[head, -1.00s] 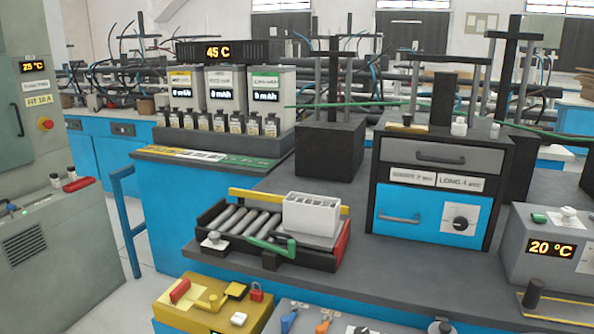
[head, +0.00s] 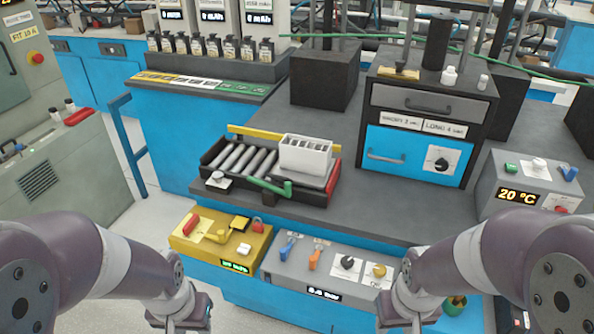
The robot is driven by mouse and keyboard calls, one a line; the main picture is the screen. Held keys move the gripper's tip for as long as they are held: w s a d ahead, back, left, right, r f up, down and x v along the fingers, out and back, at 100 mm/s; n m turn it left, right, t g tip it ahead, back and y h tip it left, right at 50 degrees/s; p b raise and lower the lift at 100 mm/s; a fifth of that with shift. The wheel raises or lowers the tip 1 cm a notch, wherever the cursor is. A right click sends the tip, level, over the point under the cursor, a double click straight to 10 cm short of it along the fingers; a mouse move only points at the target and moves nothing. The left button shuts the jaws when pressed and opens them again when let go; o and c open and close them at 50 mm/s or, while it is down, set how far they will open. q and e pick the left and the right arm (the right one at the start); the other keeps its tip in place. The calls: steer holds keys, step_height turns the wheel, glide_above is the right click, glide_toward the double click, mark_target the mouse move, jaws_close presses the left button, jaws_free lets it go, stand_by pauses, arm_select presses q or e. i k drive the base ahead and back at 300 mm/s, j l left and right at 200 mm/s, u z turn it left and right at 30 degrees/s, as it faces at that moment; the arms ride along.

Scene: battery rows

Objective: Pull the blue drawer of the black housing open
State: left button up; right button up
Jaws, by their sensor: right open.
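The black housing (head: 487,133) stands on the grey bench at the right. Its blue drawer (head: 404,170) is the lower front and looks flush, closed. The drawer has a blue bar handle (head: 386,157) on its left and a black knob (head: 441,164) on a white plate on its right. My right gripper (head: 402,322) is low in the picture, in front of and below the drawer, apart from it, open and empty. My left gripper (head: 184,318) is at the lower left, far from the housing; its fingers are too unclear to judge.
A grey drawer (head: 432,102) sits above the blue one. A roller tray (head: 243,160) with a white slotted box (head: 305,154) is left of the housing. A grey control box (head: 310,268) and a yellow box (head: 215,241) are at the front. A 20 °C unit (head: 528,183) stands right.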

mark_target(392, 151)
steer(key=i+l+z, duration=0.3)
steer(key=i+l, duration=0.55)
